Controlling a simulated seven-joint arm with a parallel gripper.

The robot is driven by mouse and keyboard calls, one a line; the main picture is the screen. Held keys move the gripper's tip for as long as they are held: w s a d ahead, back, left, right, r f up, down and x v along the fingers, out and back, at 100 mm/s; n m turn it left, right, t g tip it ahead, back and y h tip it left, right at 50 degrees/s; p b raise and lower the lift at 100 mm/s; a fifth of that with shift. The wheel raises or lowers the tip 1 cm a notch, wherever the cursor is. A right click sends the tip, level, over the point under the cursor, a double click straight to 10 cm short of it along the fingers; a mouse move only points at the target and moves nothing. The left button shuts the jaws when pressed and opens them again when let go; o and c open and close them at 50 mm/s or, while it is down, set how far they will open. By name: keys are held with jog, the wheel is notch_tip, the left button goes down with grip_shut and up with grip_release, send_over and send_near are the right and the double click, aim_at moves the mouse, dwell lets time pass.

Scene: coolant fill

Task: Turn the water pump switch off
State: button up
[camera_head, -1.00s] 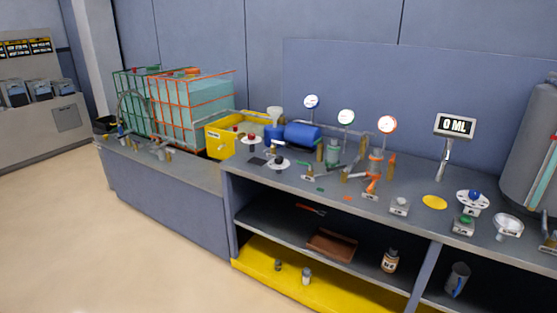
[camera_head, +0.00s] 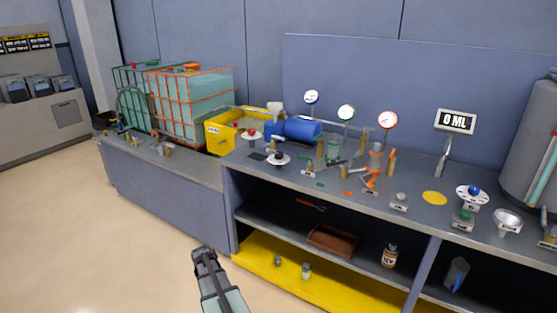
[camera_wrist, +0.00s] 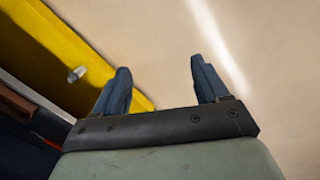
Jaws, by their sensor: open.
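My gripper (camera_head: 205,253) is open and empty, low in front of the bench at the lower middle of the head view. In the wrist view its two dark fingers (camera_wrist: 160,72) stand apart over the beige floor and the edge of the yellow bottom shelf. A blue cylindrical pump-like body (camera_head: 297,129) lies at the back of the bench. Small control boxes sit near the bench front, one with a grey knob (camera_head: 399,202) and one with a green button (camera_head: 463,217). I cannot tell which control is the water pump switch. My gripper is well away from them.
The bench top (camera_head: 335,187) is crowded with valves, gauges and pipes. A yellow bin (camera_head: 222,138) stands at its left. Below, the yellow shelf (camera_head: 335,292) holds small bottles; a brown tray (camera_head: 332,241) lies above it. The floor (camera_head: 110,240) at left is clear.

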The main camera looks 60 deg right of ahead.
jog(key=w+d+r+m+h, duration=0.1)
jog(key=w+d+r, duration=0.2)
jog(key=d+r, duration=0.45)
jog(key=w+d+r+h, duration=0.2)
jog(key=w+d+r, duration=0.15)
jog(key=d, duration=0.75)
jog(key=m+g+h, duration=0.5)
jog(key=m+h, duration=0.3)
jog(key=m, duration=0.8)
send_near(277, 153)
jog(key=shift+t, duration=0.3)
jog(key=x, duration=1)
jog(key=shift+s+d, duration=0.1)
jog(key=shift+s, duration=0.45)
jog(key=shift+c, duration=0.5)
jog(key=c, duration=0.9)
